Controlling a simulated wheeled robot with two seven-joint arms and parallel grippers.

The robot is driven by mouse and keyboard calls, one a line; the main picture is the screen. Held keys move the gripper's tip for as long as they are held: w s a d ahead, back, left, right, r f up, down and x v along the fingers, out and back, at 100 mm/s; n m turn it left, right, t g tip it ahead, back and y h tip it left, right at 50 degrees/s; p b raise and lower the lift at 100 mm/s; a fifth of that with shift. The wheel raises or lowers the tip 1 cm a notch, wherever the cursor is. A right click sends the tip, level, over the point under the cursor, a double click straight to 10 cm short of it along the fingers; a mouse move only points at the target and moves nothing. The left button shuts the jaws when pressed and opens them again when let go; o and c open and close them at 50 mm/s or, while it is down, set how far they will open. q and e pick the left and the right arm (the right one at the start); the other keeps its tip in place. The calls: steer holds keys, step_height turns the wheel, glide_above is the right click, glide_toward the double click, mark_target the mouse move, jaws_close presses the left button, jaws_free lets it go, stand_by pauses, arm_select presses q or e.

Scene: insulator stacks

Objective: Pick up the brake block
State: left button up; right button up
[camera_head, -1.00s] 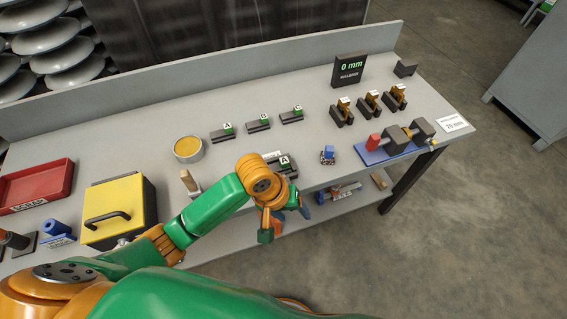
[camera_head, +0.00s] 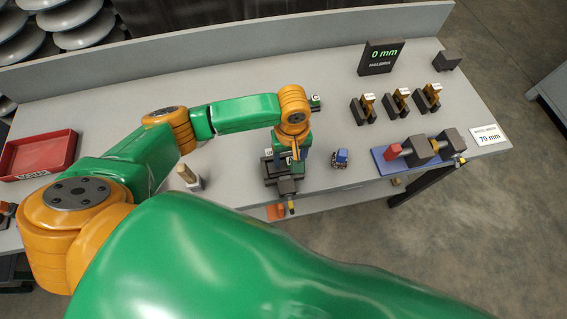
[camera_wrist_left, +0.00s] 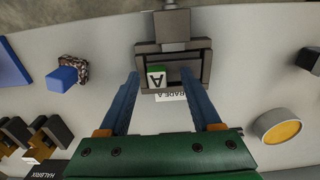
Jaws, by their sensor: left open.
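My left gripper (camera_head: 290,158) is over the front of the table, at a dark frame (camera_head: 286,186). In the left wrist view its two blue fingers (camera_wrist_left: 159,76) are open with a wide gap. I cannot tell for sure which piece is the brake block. My right gripper is not seen.
A blue fixture with grey blocks and a red end (camera_head: 390,157) lies at the right. A red tray (camera_head: 38,156) is at the left. The wrist view shows a round yellow-topped dish (camera_wrist_left: 283,130).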

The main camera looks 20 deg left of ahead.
arm_select(q)
steer(key=shift+w+f, duration=0.35)
steer(key=shift+c, duration=0.6)
steer(key=shift+s+r, duration=0.1)
steer(key=shift+s, duration=0.05)
jaws_close()
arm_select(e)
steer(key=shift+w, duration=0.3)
